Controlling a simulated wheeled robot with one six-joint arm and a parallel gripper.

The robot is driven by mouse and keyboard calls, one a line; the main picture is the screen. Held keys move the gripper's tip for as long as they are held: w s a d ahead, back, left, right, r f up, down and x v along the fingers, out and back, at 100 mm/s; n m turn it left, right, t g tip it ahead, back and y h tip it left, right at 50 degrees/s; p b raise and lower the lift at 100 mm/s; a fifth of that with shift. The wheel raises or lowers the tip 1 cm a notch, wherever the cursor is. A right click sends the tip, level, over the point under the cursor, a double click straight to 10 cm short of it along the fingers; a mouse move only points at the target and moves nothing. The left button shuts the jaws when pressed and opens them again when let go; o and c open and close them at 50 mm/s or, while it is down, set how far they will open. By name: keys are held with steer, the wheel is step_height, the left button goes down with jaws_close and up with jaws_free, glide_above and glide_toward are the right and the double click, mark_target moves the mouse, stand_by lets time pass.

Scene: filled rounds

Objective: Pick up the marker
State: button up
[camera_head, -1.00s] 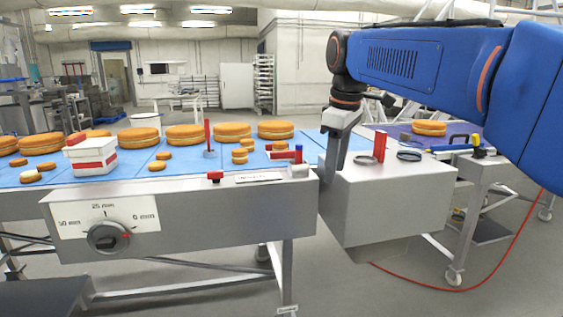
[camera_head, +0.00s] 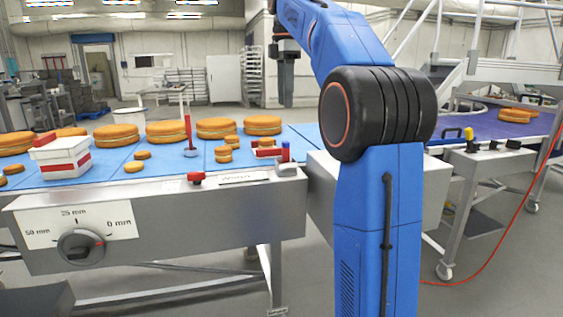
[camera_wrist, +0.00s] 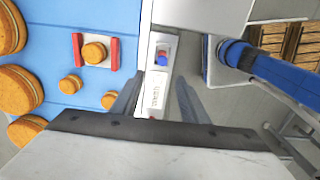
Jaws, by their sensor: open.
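A small upright blue and red piece (camera_head: 285,152), likely the marker, stands on a small light block at the right end of the blue belt. In the wrist view the blue and red piece (camera_wrist: 162,56) shows from above, beyond and between my fingers. My gripper (camera_head: 286,104) points down above the belt's right end, apart from the piece. In the wrist view my gripper (camera_wrist: 158,98) has its two fingers spread, with nothing between them.
The blue belt (camera_head: 100,168) carries several orange-brown rounds (camera_head: 216,128) and a white box (camera_head: 61,160) with a red band. A thin upright rod (camera_head: 187,118) stands on the belt. A red button (camera_head: 196,177) sits on the front housing. My arm hides part of the right housing.

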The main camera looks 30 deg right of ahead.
mark_target(286, 142)
step_height(286, 142, down, 11)
steer(key=shift+s+f, duration=0.3)
steer(key=shift+f, duration=2.45)
jaws_close()
